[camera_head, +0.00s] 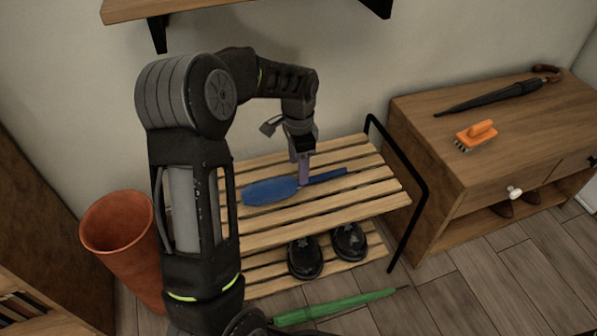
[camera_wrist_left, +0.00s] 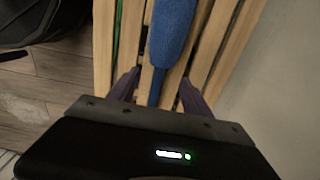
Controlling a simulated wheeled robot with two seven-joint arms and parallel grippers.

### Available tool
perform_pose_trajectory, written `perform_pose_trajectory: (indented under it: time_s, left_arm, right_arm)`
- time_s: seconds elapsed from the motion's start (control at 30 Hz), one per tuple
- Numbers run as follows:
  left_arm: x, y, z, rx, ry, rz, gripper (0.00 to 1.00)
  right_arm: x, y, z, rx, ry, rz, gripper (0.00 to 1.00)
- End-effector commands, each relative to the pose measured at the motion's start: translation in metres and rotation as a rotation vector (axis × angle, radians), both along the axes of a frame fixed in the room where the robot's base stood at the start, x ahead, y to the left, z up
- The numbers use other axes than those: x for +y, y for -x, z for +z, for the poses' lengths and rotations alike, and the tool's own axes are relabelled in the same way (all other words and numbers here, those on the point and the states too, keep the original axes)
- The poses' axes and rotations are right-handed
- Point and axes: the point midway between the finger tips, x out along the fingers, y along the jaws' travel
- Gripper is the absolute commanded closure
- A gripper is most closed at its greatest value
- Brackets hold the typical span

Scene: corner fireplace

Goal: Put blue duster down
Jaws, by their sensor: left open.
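The blue duster (camera_head: 272,190) lies flat on the top slats of the wooden rack (camera_head: 290,220), its head to the left and its thin handle to the right. My left gripper (camera_head: 302,178) points down at the duster from above, near where head and handle meet. In the left wrist view the duster (camera_wrist_left: 172,40) runs between the two fingers of my left gripper (camera_wrist_left: 160,90). The fingers are spread, with a gap on each side of the handle. My right gripper is not in view.
A terracotta pot (camera_head: 120,235) stands left of the rack. Black shoes (camera_head: 305,258) are on the lower shelf, and a green umbrella (camera_head: 335,307) is in front, low down. A wooden cabinet (camera_head: 430,150) at right bears an orange brush (camera_head: 476,135) and a dark umbrella (camera_head: 495,97).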

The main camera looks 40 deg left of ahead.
Motion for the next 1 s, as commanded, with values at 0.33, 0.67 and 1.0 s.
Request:
perform_pose_trajectory:
  time_s: [0.33, 0.67, 1.0]
  left_arm:
    - [0.0, 0.0, 0.053, -0.001, 0.0, 0.0, 0.43]
    - [0.0, 0.0, 0.054, 0.0, 0.0, 0.0, 0.43]
    - [0.0, 0.0, 0.054, 0.0, 0.0, 0.0, 0.43]
  right_arm:
    - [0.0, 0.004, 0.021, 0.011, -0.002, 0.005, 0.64]
    - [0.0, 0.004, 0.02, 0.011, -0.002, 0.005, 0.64]
    - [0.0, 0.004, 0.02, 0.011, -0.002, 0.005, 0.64]
